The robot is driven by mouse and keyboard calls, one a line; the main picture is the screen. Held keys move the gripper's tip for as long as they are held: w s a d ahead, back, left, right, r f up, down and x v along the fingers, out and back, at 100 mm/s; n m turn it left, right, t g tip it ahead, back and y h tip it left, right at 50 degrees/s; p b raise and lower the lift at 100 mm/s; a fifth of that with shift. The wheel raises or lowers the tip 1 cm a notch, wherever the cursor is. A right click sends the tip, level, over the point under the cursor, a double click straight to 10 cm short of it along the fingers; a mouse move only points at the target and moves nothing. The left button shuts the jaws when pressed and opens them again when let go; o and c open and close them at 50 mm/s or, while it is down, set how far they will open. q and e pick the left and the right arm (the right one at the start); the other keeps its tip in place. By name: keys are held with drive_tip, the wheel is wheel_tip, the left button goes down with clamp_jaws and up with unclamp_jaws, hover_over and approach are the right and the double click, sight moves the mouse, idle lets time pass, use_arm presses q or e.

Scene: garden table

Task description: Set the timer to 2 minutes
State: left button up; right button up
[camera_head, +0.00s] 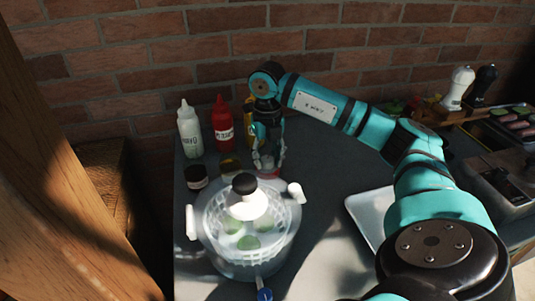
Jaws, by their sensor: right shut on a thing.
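My right gripper (267,165) points down at the back of the dark table, behind the pot and right of the sauce bottles. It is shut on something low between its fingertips. A little red (268,174) shows there, perhaps part of the timer, but the fingers hide most of it. I cannot read any dial or setting. No other timer is clear in the view. My left gripper is not in view.
A clear pot (245,262) with a strainer and dark-knobbed lid stands just in front. White (190,135) and red (222,125) bottles and jars (196,177) stand left. A metal tray (368,214) lies right. A grill (508,178) and shakers (458,88) are farther right.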

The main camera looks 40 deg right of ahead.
sight(268, 158)
drive_tip(key=o, duration=1.1)
drive_tip(key=shift+o, duration=0.2)
wheel_tip(268, 158, up, 12)
